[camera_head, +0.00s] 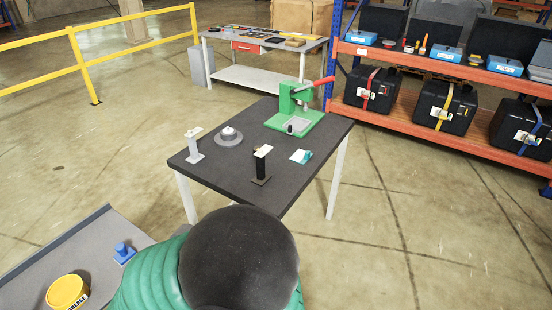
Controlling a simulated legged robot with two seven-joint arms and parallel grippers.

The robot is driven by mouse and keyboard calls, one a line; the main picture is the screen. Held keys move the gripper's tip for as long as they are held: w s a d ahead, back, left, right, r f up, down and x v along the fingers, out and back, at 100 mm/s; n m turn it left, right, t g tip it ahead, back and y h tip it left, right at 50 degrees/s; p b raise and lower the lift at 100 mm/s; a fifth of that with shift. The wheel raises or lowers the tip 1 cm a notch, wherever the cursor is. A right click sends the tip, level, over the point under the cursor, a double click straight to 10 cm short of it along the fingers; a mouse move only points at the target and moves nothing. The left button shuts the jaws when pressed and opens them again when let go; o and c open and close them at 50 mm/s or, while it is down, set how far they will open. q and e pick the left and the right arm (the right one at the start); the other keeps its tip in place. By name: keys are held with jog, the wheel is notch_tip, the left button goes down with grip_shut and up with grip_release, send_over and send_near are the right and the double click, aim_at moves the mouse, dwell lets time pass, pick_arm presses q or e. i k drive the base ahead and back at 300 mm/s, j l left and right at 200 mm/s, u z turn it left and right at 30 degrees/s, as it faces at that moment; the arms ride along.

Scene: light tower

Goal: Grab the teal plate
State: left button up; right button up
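A small plate-like piece, white on top with teal at its right side (302,156), lies on the dark table (225,178), near its front right part. It is the only teal thing I make out, and it is too small to see in detail. It stands right of a black post with a pale top (261,164) and in front of the green press. Neither of my grippers is in view, so nothing shows in them.
A green press with a red handle (290,107), a round grey base (229,137) and a grey post (194,145) stand on the table. A black dome on a ribbed green body (238,262) fills the bottom middle. A shelf (436,68) stands at right; floor between is clear.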

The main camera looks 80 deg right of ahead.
aim_at(301, 157)
jog(key=k+z, duration=0.1)
jog(key=z, duration=0.75)
jog(key=k+l+z, duration=0.1)
jog(key=z, duration=0.35)
jog(key=k+l+z, duration=0.1)
jog(key=z, duration=0.3)
jog(key=i+z, duration=0.15)
jog(key=z, duration=0.2)
jog(key=i+z, duration=0.2)
jog(key=z, duration=0.15)
jog(key=i+z, duration=0.15)
jog(key=z, duration=0.2)
jog(key=i+u, duration=0.1)
jog(key=u, duration=0.35)
jog(key=l+u, duration=0.2)
jog(key=u, duration=0.2)
jog(key=i+l+u, duration=0.1)
jog(key=u, duration=0.35)
jog(key=l+u, duration=0.2)
jog(key=u, duration=0.25)
jog(key=i+l+u, duration=0.1)
jog(key=u, duration=0.3)
